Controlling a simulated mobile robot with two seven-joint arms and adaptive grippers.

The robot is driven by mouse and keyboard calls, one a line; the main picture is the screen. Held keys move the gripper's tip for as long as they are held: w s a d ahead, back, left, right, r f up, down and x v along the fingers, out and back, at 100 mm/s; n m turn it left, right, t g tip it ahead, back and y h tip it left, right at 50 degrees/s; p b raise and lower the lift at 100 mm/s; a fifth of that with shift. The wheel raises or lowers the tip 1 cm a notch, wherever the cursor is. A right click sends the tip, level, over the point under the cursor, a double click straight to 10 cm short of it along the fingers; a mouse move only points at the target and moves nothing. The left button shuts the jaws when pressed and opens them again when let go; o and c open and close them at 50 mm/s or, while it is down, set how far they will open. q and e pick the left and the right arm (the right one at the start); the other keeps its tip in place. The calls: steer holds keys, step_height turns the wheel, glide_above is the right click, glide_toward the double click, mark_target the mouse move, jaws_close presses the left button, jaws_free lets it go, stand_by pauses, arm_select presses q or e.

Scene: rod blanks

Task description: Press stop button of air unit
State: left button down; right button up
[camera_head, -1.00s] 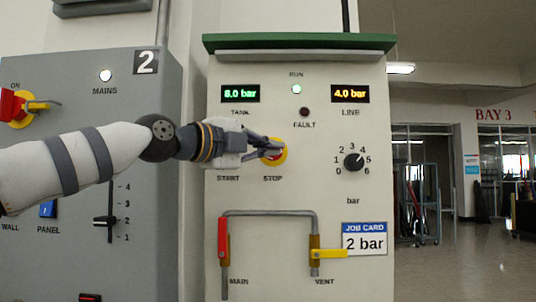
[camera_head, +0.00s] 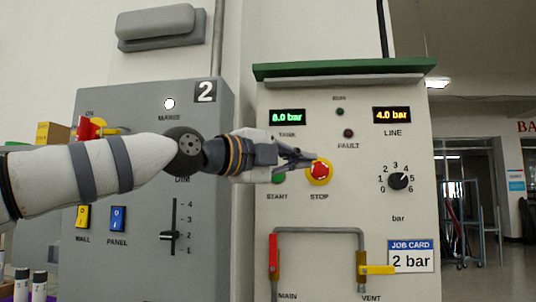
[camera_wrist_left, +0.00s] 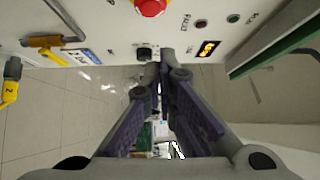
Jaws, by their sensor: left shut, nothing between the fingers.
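The air unit (camera_head: 350,220) is a pale panel with a green top. Its stop button (camera_head: 320,170) is a red knob on a yellow collar, labelled STOP; the red knob also shows at the top of the left wrist view (camera_wrist_left: 150,6). My left gripper (camera_head: 311,160) is shut and empty, its tips at the collar's upper left edge in the head view. In the left wrist view its tips (camera_wrist_left: 167,53) appear apart from the red knob. The RUN lamp (camera_head: 340,112) is dark. My right gripper is out of view.
The TANK display (camera_head: 287,116) reads 8.0 bar and the LINE display (camera_head: 391,115) 4.0 bar. A black dial (camera_head: 398,181), job card (camera_head: 411,256) and red and yellow valve handles (camera_head: 377,269) share the panel. Grey cabinet 2 (camera_head: 150,225) stands left.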

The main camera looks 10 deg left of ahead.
arm_select(q)
steer(key=v, duration=0.2)
steer(key=f+v, duration=0.1)
steer(key=v, duration=0.1)
steer(key=shift+s+a, duration=0.15)
steer(key=shift+a, duration=0.2)
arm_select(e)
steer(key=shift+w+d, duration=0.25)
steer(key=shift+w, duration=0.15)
arm_select(q)
steer(key=shift+s, duration=0.1)
